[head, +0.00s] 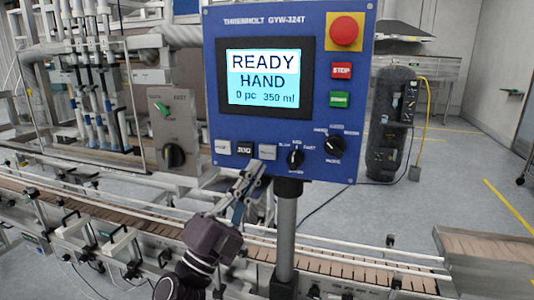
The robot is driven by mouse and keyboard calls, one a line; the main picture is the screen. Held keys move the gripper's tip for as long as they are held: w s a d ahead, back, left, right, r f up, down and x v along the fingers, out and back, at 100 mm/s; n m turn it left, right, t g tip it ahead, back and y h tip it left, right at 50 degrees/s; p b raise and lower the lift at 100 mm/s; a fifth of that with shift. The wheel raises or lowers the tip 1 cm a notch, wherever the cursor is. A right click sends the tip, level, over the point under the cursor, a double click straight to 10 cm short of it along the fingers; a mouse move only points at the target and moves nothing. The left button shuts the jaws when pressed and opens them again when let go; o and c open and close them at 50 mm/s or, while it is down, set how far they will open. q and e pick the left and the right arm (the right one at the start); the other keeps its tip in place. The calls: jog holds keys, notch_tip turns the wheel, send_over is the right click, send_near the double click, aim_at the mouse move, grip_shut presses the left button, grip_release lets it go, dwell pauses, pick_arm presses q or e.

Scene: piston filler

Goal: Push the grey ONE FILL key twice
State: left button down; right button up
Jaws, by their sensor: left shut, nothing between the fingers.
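The blue control panel (225,105) stands on a grey post, with a lit screen (263,79) reading READY, HAND, 0 pc, 350 ml. Below the screen is a row of small keys: a light grey key (222,147) at left, a dark key (245,149) in the middle and a grey key (267,151) at right. Their labels are too small to read surely, so I cannot tell which is ONE FILL. My left gripper (256,167) is shut and empty, its tips just below the right grey key. I cannot tell whether they touch the panel. My right gripper is not in view.
Two rotary knobs (295,158) (334,145) sit right of the keys. A red mushroom button (345,30), a red stop key (341,71) and a green key (339,100) are above. A conveyor (330,265) runs behind the post. A grey switch box (174,130) stands left.

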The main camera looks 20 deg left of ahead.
aim_at(267, 153)
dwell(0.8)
pick_arm(q)
jog(key=shift+s+a+r+m+g+h, duration=0.1)
jog(key=shift+s+m+g+h, duration=0.65)
jog(key=shift+m+g, duration=0.6)
jog(key=shift+s+a+r+m+g+h, duration=0.1)
jog(key=shift+s+m+g+h, duration=0.7)
jog(key=shift+m, duration=1)
jog(key=shift+s+a+m+g+h, duration=0.1)
jog(key=shift+s+m+g+h, duration=0.55)
jog(key=shift+m+g, duration=0.75)
jog(key=shift+w, duration=0.15)
jog(key=shift+w+d+b, duration=0.2)
jog(key=shift+w+b, duration=0.4)
jog(key=shift+w, duration=3.75)
jog(key=shift+w, duration=0.15)
jog(key=shift+w, duration=0.3)
